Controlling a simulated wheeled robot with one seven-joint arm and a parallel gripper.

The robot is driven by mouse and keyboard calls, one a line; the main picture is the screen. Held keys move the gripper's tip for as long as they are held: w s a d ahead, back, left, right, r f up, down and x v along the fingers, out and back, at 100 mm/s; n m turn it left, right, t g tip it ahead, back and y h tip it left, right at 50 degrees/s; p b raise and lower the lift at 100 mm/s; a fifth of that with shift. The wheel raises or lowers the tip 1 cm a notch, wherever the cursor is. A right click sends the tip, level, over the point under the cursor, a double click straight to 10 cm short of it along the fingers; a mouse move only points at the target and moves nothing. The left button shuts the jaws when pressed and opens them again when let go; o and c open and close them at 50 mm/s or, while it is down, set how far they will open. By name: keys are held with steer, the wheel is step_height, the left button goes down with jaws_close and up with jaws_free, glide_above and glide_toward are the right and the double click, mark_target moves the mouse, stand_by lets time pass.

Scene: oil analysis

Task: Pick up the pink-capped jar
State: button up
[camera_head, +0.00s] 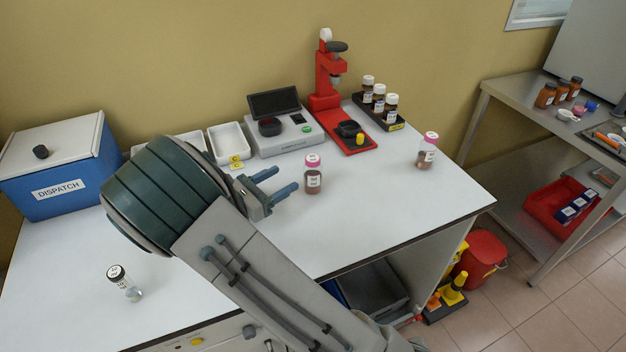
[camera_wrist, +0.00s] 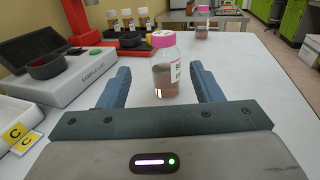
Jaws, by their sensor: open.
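A pink-capped jar (camera_head: 313,175) with brown contents and a white label stands upright on the white table, just beyond my fingertips. In the wrist view the same jar (camera_wrist: 164,68) stands ahead, between the lines of my two blue fingers. My gripper (camera_head: 278,182) is open and empty, low over the table, and its fingers (camera_wrist: 158,88) point at the jar. A second pink-capped jar (camera_head: 427,150) stands farther right near the table's right edge; it also shows at the back in the wrist view (camera_wrist: 202,22).
A grey device (camera_head: 285,140) with a dark screen and a red press (camera_head: 328,85) stand behind the jar. A black rack (camera_head: 379,113) holds white-capped jars. A blue dispatch box (camera_head: 58,185) is far left.

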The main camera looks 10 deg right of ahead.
mark_target(307, 166)
steer(key=x, duration=0.5)
steer(key=shift+w+d, duration=0.1)
steer(key=shift+d, duration=0.1)
steer(key=shift+s+p+x, duration=0.15)
steer(key=shift+p+x, duration=0.25)
steer(key=shift+x, duration=0.95)
steer(key=shift+s+p+x, duration=0.1)
steer(key=shift+p+x, duration=0.3)
steer(key=shift+x, duration=1)
steer(key=shift+r, duration=0.15)
jaws_close()
